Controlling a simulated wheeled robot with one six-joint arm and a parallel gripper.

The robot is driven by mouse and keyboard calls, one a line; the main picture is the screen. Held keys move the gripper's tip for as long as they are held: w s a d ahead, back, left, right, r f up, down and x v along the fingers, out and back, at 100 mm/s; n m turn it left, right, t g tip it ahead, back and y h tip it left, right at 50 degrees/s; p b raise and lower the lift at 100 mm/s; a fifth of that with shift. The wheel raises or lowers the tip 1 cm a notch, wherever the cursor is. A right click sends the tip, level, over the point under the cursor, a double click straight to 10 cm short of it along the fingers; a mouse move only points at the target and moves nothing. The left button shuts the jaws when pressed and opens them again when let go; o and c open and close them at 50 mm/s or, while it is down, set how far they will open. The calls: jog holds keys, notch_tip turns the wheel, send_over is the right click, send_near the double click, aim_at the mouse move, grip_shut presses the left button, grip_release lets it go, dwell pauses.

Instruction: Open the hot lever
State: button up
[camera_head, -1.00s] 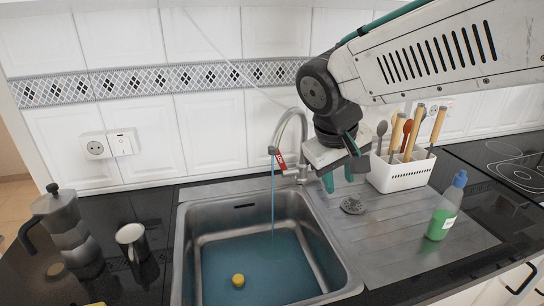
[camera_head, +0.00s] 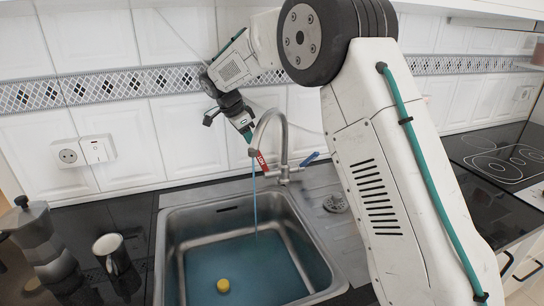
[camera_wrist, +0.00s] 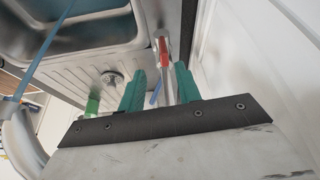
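The red hot lever (camera_head: 261,160) is on the left of the curved steel faucet (camera_head: 273,118), at the back of the sink. The blue lever (camera_head: 309,158) is on the right, tilted up. A blue stream runs from the spout. My gripper (camera_head: 247,138) is up behind and left of the faucet, pointing down towards it. In the wrist view my two green fingers (camera_wrist: 160,70) are apart. The red lever (camera_wrist: 163,48) shows just past their tips, in the gap, and the blue lever (camera_wrist: 156,93) shows between them. I cannot tell whether they touch.
The steel sink (camera_head: 170,215) holds blue water and a yellow round object (camera_head: 223,285). The tiled wall (camera_head: 130,130) is close behind my gripper. My arm hides much of the right counter.

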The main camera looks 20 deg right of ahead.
aim_at(261, 157)
jog(key=shift+w+d+f+m, duration=0.45)
jog(key=shift+d+f+m, duration=0.1)
jog(key=shift+d+m, duration=0.1)
jog(key=x, duration=0.7)
jog(key=shift+s, duration=0.1)
jog(key=shift+c, duration=0.3)
grip_shut()
jog(key=shift+a, duration=0.1)
